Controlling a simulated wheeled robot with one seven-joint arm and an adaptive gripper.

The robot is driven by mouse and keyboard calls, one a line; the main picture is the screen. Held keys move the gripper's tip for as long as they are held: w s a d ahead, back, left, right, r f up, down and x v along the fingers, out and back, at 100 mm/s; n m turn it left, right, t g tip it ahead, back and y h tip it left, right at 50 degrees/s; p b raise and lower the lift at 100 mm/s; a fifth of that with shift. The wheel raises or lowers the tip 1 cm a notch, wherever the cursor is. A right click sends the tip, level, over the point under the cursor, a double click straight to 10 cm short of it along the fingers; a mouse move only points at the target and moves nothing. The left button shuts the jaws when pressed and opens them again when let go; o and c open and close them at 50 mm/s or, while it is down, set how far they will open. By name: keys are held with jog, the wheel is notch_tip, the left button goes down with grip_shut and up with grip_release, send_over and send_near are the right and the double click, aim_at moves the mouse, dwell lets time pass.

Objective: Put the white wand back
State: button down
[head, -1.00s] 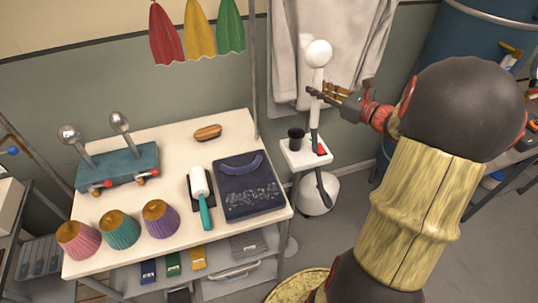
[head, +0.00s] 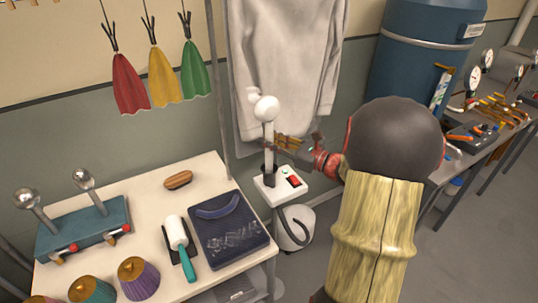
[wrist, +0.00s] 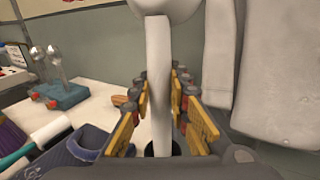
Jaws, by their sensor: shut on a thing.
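The white wand (head: 268,134), with a round knob at its top, stands about upright in front of the grey garment. My gripper (head: 274,144) is shut on its shaft from the right. The wrist view shows the shaft (wrist: 158,70) between yellow finger pads. The wand's lower end meets the black cup (head: 269,180) on the small white stand (head: 296,190). The dark cup rim also shows below the shaft in the wrist view (wrist: 149,149). I cannot tell how deep the end sits in the cup. A dark hose (head: 303,236) loops below the stand.
The grey garment (head: 290,60) hangs close behind the wand. A white table (head: 150,215) at left holds a lint roller (head: 177,235), a brush (head: 178,180) and a dark folded cloth (head: 228,230). A blue tank (head: 420,50) stands at back right.

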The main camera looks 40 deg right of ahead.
aim_at(269, 151)
notch_tip(269, 151, down, 4)
jog(key=shift+f+b, duration=0.1)
jog(key=shift+b, duration=0.6)
jog(key=shift+f, duration=0.1)
jog(key=c, duration=1.8)
grip_release()
jog(key=shift+o, duration=0.6)
